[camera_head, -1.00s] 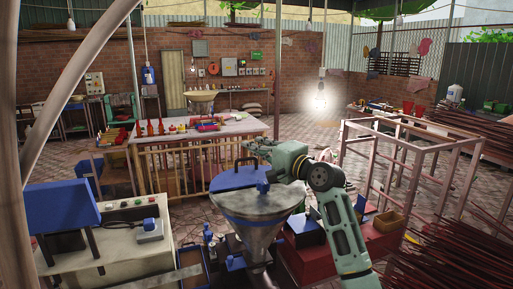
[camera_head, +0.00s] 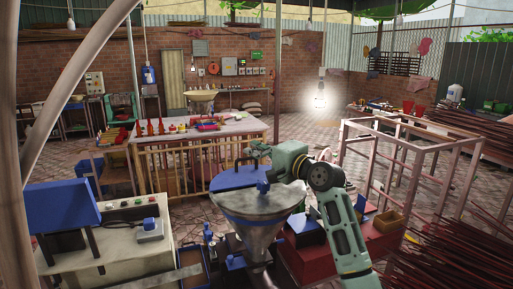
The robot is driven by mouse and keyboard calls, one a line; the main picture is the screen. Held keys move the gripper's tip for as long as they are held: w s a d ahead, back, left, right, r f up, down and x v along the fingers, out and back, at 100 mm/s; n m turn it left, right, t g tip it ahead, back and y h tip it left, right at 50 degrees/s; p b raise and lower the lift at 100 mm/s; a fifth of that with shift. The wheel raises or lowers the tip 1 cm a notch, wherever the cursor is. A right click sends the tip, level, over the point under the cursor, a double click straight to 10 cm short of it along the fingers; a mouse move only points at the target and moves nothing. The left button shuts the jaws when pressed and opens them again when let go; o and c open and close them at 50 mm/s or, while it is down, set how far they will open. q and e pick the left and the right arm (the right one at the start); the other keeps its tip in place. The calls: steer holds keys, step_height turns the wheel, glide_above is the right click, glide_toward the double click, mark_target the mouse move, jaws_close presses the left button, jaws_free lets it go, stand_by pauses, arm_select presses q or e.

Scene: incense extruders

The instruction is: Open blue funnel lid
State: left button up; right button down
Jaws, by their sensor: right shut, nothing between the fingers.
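The blue lid (camera_head: 232,179) shows at the back left of the grey metal funnel (camera_head: 250,229), which has a blue band below its rim. I cannot tell how far the lid is raised. A thin curved handle (camera_head: 238,162) stands up from the lid. My right gripper (camera_head: 257,150) is shut and empty, just above and to the right of the handle. I cannot tell whether it touches the handle. My left gripper is not in view.
A grey machine with a blue hopper (camera_head: 62,205) stands at the left front. A white table (camera_head: 240,126) with bottles and bowls is behind the funnel. A bare metal frame (camera_head: 405,140) and red-brown stick bundles (camera_head: 455,245) are at the right.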

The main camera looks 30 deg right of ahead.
steer(key=c, duration=2.5)
jaws_free()
steer(key=o, duration=0.3)
steer(key=shift+o, duration=0.2)
steer(key=shift+s, duration=0.1)
steer(key=s+d, duration=0.2)
steer(key=s, duration=0.9)
steer(key=shift+s+f, duration=0.25)
steer(key=shift+s, duration=0.1)
